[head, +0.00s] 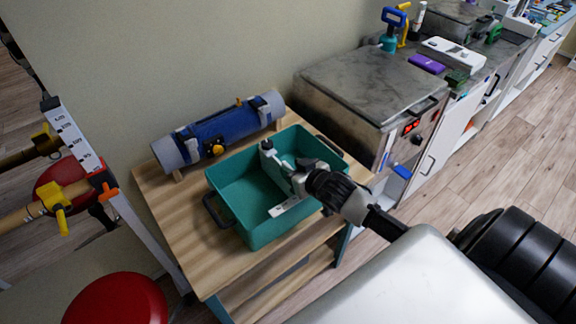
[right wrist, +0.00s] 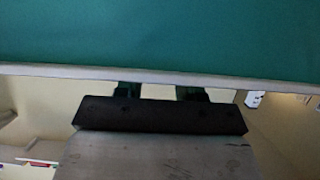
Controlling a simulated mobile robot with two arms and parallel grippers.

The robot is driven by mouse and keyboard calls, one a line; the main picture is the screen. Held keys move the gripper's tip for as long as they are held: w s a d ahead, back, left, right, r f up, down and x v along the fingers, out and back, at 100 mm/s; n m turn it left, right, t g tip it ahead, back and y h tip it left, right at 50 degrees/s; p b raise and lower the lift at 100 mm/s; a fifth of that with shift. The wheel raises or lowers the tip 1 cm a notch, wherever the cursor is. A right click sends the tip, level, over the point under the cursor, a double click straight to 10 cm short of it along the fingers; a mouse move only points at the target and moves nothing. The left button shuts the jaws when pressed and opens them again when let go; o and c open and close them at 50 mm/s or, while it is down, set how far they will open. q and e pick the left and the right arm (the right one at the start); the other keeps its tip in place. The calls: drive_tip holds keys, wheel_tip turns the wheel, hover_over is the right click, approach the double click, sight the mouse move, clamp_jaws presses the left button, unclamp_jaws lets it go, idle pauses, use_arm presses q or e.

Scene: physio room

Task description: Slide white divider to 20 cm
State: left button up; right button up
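A teal bin (head: 232,212) with dark handles stands on a wooden table. A white divider (head: 272,163) stands inside it, partly hidden by my right gripper. A white strip with small dark marks (head: 290,207) lies at the front of the bin; its marks are too small to read. My right gripper (head: 303,176) is over the bin, at the divider. In the right wrist view, the two fingers (right wrist: 160,91) are apart with a gap between them, and a pale edge (right wrist: 160,75) hides their tips. Whether they touch the divider I cannot tell. My left gripper is not in view.
A blue roll (head: 222,130) lies behind the bin, on the wooden table (head: 175,215). A grey metal-topped unit (head: 365,85) stands to the right. A red stool (head: 115,300) is at the lower left. A rack with a ruler post (head: 75,140) is at left.

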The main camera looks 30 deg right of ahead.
drive_tip(key=shift+x, duration=1.3)
drive_tip(key=shift+c, duration=0.4)
clamp_jaws()
drive_tip(key=shift+d, duration=0.1)
